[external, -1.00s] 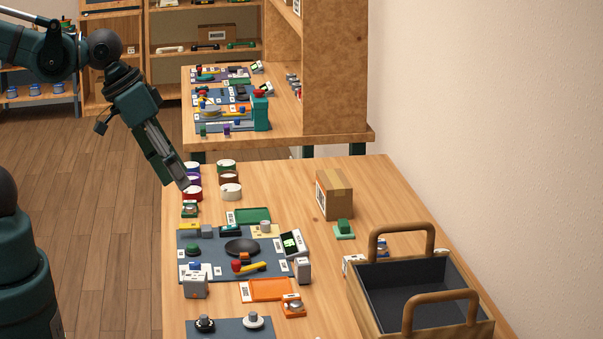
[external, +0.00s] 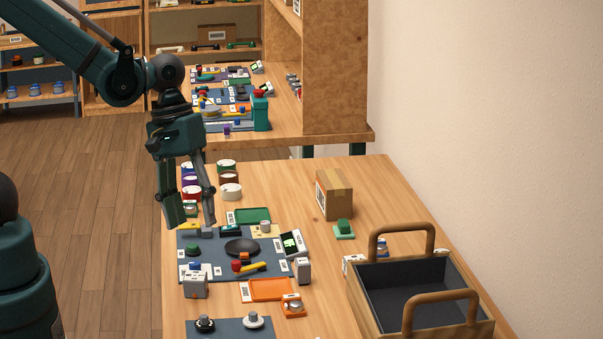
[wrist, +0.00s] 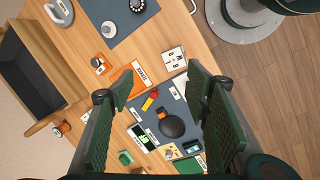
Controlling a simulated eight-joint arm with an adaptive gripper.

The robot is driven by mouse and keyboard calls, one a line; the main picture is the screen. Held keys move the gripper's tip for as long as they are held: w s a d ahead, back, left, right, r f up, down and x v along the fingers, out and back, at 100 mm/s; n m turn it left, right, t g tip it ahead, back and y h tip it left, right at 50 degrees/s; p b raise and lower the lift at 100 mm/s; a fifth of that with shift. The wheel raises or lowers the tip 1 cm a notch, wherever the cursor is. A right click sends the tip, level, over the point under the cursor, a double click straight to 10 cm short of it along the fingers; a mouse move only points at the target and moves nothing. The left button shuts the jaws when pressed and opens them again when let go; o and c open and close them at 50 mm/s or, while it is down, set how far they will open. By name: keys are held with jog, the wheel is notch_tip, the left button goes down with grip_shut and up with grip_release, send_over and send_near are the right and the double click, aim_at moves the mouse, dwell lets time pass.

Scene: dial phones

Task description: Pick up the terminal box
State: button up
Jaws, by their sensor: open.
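My gripper (external: 190,222) is open and empty, pointing down above the left edge of the table, apart from the box.
A black dish (external: 242,246) and a yellow-handled red tool (external: 248,266) lie on the mat. A grey box (external: 303,271) and an orange tray (external: 270,290) are nearby. A handled wooden crate (external: 372,302) stands right; a cardboard box (external: 335,194) is behind.

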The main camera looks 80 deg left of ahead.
aim_at(195, 275)
jog(key=f+n, duration=0.1)
jog(key=f, duration=0.1)
jog(key=a+f+n+g+h, duration=0.1)
jog(key=f, duration=0.1)
jog(key=f+n, duration=0.1)
jog(key=f, duration=0.1)
jog(key=shift+w+a+n+g+b, duration=0.2)
jog(key=shift+w+n+g+b, duration=0.1)
jog(key=shift+g+b, duration=0.1)
jog(key=shift+s+a+f+n+g+h, duration=0.1)
jog(key=shift+a+f+n+g+h, duration=0.05)
jog(key=shift+f+n+h, duration=0.3)
jog(key=shift+a+f+n+g+h, duration=0.15)
jog(key=shift+f+n, duration=0.1)
jog(key=shift+f, duration=0.3)
jog(key=shift+d, duration=0.1)
jog(key=shift+b+x, duration=0.35)
jog(key=shift+x, duration=0.95)
jog(key=shift+b+x, duration=0.9)
jog(key=shift+x, duration=1.7)
jog(key=shift+s, duration=0.15)
jog(key=c, duration=1)
